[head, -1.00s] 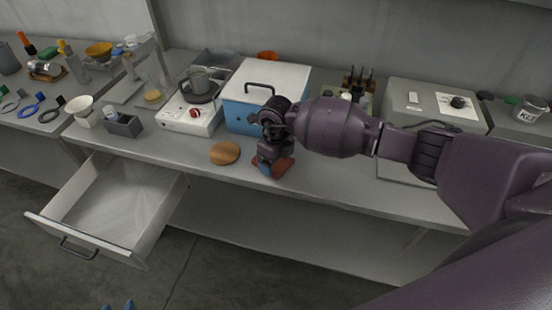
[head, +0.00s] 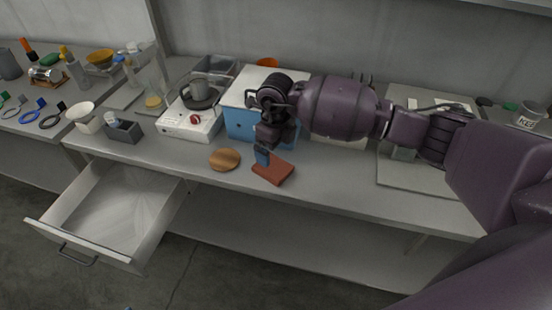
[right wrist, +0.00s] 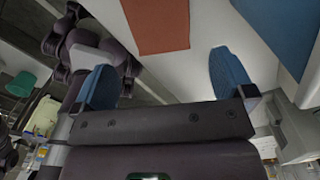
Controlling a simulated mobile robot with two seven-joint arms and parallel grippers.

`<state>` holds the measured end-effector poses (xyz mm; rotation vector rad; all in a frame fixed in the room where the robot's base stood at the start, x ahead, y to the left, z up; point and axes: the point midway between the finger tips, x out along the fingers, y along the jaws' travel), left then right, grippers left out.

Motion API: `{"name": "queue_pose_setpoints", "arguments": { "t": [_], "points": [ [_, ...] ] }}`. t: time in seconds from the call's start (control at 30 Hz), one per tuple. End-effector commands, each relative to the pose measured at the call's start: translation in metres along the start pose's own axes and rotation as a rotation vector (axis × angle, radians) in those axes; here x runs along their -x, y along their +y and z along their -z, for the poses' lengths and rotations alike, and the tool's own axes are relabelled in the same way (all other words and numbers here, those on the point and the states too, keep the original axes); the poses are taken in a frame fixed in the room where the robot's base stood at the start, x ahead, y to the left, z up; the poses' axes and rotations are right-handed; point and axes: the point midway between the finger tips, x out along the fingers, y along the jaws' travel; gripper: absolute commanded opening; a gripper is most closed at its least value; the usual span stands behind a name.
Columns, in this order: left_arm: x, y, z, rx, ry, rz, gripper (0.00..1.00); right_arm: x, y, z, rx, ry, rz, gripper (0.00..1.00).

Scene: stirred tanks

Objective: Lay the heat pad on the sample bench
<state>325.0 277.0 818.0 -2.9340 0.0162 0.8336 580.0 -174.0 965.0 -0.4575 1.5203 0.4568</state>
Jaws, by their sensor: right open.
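The heat pad appears to be the flat reddish-brown rectangle (head: 275,173) lying on the sample bench (head: 330,190) near its front edge. It also shows in the right wrist view (right wrist: 158,24), beyond my fingers. My right gripper (head: 263,157) is just above the pad's back left part in the head view. In the right wrist view the blue fingers of my right gripper (right wrist: 165,78) are wide apart with nothing between them. A tiny blue tip of my left gripper (head: 126,307) barely shows at the bottom edge.
A round wooden disc (head: 224,159) lies left of the pad. A blue box with a white lid (head: 243,124) and a white hotplate (head: 190,124) stand behind. An open drawer (head: 110,212) juts out at lower left.

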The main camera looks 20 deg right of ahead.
Motion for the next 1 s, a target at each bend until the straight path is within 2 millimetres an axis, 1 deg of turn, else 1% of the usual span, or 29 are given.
{"name": "queue_pose_setpoints", "arguments": {
  "t": [0.03, 0.1, 0.2, 0.33, 0.5, 0.87, 0.93, 1.0],
  "points": [
    [0.000, 0.000, -0.001, 0.000, -0.002, 0.000, 0.43, 0.009, -0.001, 0.000, 0.001, -0.002, 0.002, 1.00],
    [0.001, 0.000, -0.002, 0.000, -0.002, 0.000, 0.43, 0.020, -0.001, 0.000, 0.001, -0.002, 0.002, 1.00],
    [0.000, 0.000, -0.002, 0.000, -0.002, 0.000, 0.43, 0.032, 0.000, 0.000, 0.000, -0.001, 0.000, 1.00],
    [0.000, 0.000, -0.002, 0.000, -0.002, 0.000, 0.43, 0.041, -0.001, 0.000, 0.000, 0.000, 0.001, 1.00],
    [-0.001, 0.000, 0.000, 0.000, 0.001, 0.000, 0.43, 0.045, 0.000, 0.000, 0.000, 0.001, 0.000, 1.00],
    [-0.003, 0.000, 0.003, -0.001, 0.007, -0.001, 0.43, 0.044, 0.000, 0.000, 0.000, 0.000, 0.000, 1.00],
    [-0.003, 0.000, 0.003, -0.001, 0.008, -0.001, 0.43, 0.043, 0.003, 0.000, 0.003, -0.005, -0.014, 1.00],
    [-0.003, 0.000, 0.003, -0.001, 0.008, -0.001, 0.43, 0.038, 0.014, -0.001, 0.012, -0.028, -0.059, 1.00]
  ]
}}
